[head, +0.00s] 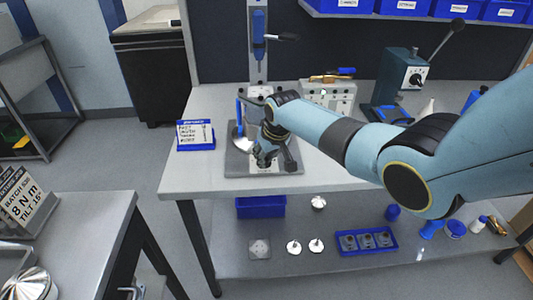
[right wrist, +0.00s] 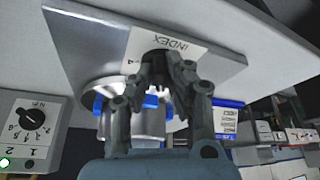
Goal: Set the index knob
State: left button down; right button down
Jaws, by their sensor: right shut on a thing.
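The index knob is mostly hidden; a dark part of it (right wrist: 158,57) shows between my fingertips in the right wrist view, by a white INDEX label (right wrist: 180,46). The label lies on a grey metal plate (right wrist: 90,32), which also shows on the bench in the head view (head: 233,168). My right gripper (right wrist: 160,72) is shut on the knob, with its fingers on either side of it. In the head view the right gripper (head: 268,158) is over the plate, and the arm covers part of it. My left gripper is not in view.
A silver round part with blue pieces (right wrist: 150,118) stands close beside the gripper. A blue-based sign (head: 196,135) is left of the plate. A grey box with a dial (right wrist: 30,125) and a lever press (head: 400,80) stand nearby.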

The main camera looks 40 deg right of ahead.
dwell(0.5)
jog(key=c, duration=1.3)
grip_release()
jog(key=shift+c, duration=0.2)
jog(key=shift+r, duration=0.1)
jog(key=v, duration=1.1)
jog(key=shift+s+r, duration=0.2)
jog(key=shift+r, duration=0.15)
